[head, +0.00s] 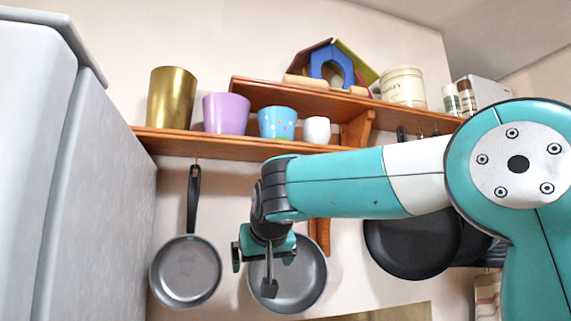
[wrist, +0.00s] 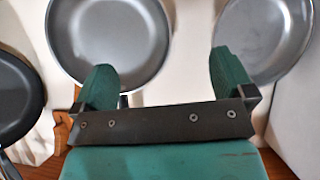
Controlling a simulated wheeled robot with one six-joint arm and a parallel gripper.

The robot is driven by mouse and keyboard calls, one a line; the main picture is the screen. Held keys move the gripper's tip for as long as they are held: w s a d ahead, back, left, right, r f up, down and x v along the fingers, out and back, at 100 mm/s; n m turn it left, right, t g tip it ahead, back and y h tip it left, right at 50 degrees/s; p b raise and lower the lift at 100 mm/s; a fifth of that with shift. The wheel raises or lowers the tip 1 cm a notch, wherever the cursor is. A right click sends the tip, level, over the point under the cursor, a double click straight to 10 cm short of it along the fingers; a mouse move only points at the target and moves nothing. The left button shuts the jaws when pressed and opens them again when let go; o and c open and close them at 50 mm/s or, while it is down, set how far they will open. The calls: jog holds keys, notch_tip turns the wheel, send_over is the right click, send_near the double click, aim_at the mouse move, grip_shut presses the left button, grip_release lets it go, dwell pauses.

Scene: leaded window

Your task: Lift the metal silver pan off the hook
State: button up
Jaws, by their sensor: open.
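Two silver-grey pans hang on the wall below the shelf; I cannot tell which one the task means. The left pan (head: 185,272) hangs by a black handle (head: 193,198) and also shows at the upper right of the wrist view (wrist: 265,35). The middle pan (head: 308,275) is partly hidden behind my gripper (head: 262,268); it shows at the upper left of the wrist view (wrist: 108,38), its handle mostly hidden. My gripper is open and empty in front of the middle pan, its fingers (wrist: 163,66) spread wide.
A black pan (head: 405,248) hangs at the right, partly behind my arm. The wooden shelf (head: 215,145) above holds a gold cup (head: 171,98), a purple cup (head: 226,113) and other cups. A grey-white cabinet (head: 105,180) stands close at the left.

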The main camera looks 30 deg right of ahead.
jog(key=w+d+r+m+h+p, duration=0.1)
jog(key=d+r+m+h+p, duration=0.15)
jog(key=r, duration=0.45)
jog(key=d+r+m+h+p, duration=0.15)
jog(key=d+r, duration=0.25)
jog(key=r, duration=0.4)
jog(key=shift+t, duration=0.3)
jog(key=shift+x, duration=5.15)
jog(key=shift+f, duration=0.15)
jog(key=shift+c, duration=0.2)
jog(key=shift+s, duration=0.1)
grip_shut()
